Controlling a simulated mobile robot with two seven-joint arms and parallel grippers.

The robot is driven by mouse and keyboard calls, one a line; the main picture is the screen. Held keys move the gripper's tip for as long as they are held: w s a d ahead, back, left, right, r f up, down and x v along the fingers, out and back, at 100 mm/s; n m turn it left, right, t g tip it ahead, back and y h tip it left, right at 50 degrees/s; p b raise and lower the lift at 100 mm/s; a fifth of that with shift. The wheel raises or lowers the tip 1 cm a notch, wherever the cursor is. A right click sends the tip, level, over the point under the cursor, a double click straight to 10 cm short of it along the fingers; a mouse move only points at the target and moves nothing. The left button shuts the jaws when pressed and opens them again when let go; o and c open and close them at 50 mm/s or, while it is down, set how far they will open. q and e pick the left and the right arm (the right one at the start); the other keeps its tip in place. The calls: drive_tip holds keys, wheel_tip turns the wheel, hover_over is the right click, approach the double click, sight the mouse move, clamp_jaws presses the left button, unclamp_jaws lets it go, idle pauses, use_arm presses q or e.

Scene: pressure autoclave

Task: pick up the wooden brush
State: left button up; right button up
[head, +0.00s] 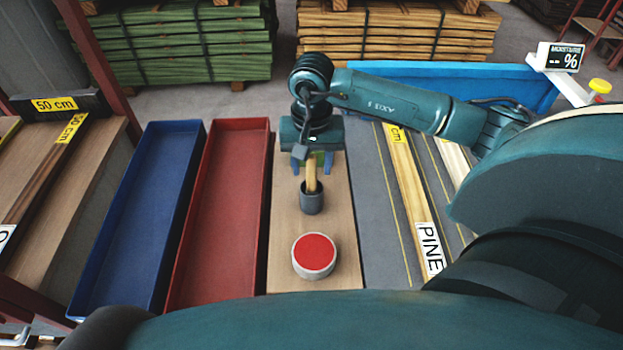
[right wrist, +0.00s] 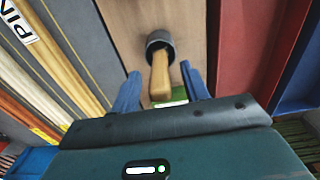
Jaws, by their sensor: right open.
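The wooden brush (head: 311,174) stands in a small dark grey cup (head: 312,201) on a light wooden board, with its pale handle up and its lower end hidden in the cup. In the right wrist view the brush handle (right wrist: 159,78) points from the cup (right wrist: 158,41) toward my gripper. My right gripper (head: 312,170) is open. Its two blue fingers show on either side of the handle in the right wrist view (right wrist: 160,70). My left gripper is not in view.
A round pot with a red top (head: 314,254) stands in front of the cup. Red (head: 231,216) and blue (head: 137,221) empty trays lie to the left. Planks, one labelled PINE (head: 413,198), lie to the right. Something green (right wrist: 174,102) shows by the gripper.

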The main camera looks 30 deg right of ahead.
clamp_jaws()
idle(0.4)
drive_tip(key=shift+r, duration=0.15)
